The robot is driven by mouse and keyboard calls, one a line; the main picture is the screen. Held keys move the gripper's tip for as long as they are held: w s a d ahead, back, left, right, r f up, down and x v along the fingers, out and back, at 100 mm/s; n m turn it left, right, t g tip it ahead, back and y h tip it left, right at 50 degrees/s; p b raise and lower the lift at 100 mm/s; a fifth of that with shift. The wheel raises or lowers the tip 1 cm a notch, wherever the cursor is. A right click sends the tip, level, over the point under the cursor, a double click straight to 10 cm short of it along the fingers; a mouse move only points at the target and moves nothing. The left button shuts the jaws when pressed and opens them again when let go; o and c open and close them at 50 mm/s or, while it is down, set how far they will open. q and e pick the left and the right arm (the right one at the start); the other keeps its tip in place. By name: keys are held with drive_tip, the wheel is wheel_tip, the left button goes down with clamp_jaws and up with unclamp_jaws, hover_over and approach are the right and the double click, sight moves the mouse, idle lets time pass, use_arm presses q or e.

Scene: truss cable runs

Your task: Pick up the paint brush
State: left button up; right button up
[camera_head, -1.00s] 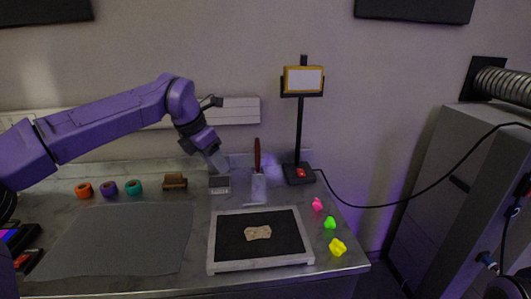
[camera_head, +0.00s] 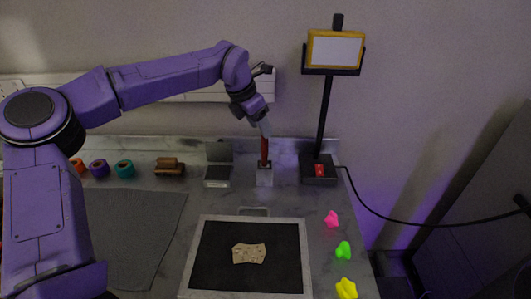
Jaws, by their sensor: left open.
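The paint brush (camera_head: 265,152) has a red handle and stands upright in a small pale holder (camera_head: 264,178) near the back of the counter. My left gripper (camera_head: 265,128) points down at the top of the handle, with its fingers overlapping the handle's upper end in the picture. It is open. I cannot tell whether the handle is between the fingers or just behind them. The brush's lower end is hidden in the holder. My right gripper is out of view.
A black-topped tray (camera_head: 205,259) with a beige fragment (camera_head: 249,254) lies in front. A screen stand (camera_head: 326,110) rises right of the brush. A grey box (camera_head: 217,177), brown block (camera_head: 170,167) and coloured rings (camera_head: 124,169) sit left. Bright lumps (camera_head: 343,250) line the right edge.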

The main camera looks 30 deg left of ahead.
use_arm(q)
drive_tip(key=p, duration=0.2)
hover_over(264, 155)
drive_tip(key=w, duration=0.2)
wheel_tip(264, 155, down, 5)
drive_tip(key=shift+s+f, duration=0.2)
drive_tip(key=shift+f, duration=0.05)
drive_tip(key=shift+c, duration=0.3)
clamp_jaws()
